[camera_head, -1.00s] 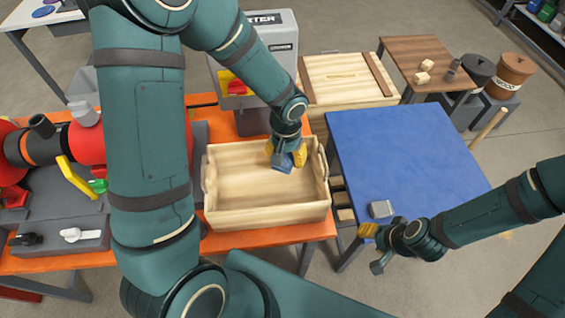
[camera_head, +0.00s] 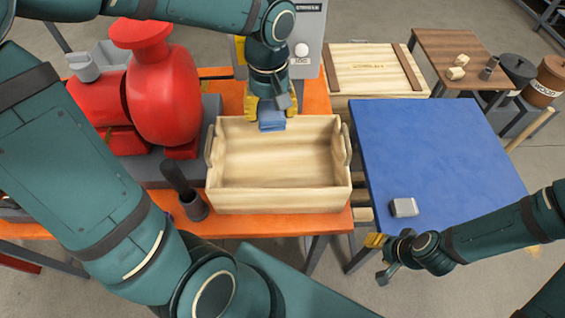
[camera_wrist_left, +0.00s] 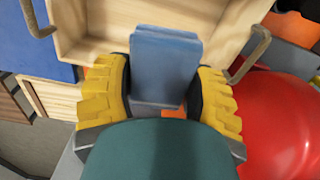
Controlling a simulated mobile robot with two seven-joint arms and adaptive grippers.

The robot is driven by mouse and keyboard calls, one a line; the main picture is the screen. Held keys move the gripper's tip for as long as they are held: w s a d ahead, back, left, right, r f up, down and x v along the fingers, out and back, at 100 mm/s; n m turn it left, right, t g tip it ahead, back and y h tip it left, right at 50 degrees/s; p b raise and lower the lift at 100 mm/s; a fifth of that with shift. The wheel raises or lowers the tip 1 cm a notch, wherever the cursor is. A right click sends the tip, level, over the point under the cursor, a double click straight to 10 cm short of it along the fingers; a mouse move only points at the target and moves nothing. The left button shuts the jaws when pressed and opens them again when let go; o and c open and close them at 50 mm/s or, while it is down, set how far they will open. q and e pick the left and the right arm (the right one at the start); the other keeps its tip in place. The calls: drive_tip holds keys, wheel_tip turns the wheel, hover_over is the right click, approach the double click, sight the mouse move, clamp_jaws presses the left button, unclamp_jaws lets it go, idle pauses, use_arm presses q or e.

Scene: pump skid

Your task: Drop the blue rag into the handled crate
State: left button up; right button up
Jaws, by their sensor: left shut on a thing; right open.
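The blue rag (camera_head: 271,124) is a small folded block held between the yellow fingers of my left gripper (camera_head: 268,116). In the left wrist view the rag (camera_wrist_left: 165,62) stands between both fingers of the gripper (camera_wrist_left: 163,85). The light wooden handled crate (camera_head: 280,200) stands on the orange bench, with a handle at each end. My left gripper is at the crate's far rim, left of its middle; its exact height over the rim is unclear. The crate (camera_wrist_left: 95,50) lies just beyond the rag in the wrist view. My right gripper (camera_head: 378,257) is open and empty by the blue table's near edge.
The blue table (camera_head: 430,150) right of the crate holds a small grey block (camera_head: 404,207). A red pump (camera_head: 160,95) stands left of the crate, and a dark upright handle (camera_head: 180,185) is close to its left wall. A grey cabinet (camera_head: 308,40) stands behind.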

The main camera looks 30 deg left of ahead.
use_arm(q)
wheel_tip(320, 180, down, 5)
drive_tip(key=b, duration=0.4)
drive_tip(key=shift+f, duration=0.2)
drive_tip(key=o, duration=1.3)
drive_tip(key=shift+r, duration=0.1)
wheel_tip(320, 180, up, 12)
drive_tip(key=shift+f, duration=0.1)
drive_tip(key=shift+s, duration=0.1)
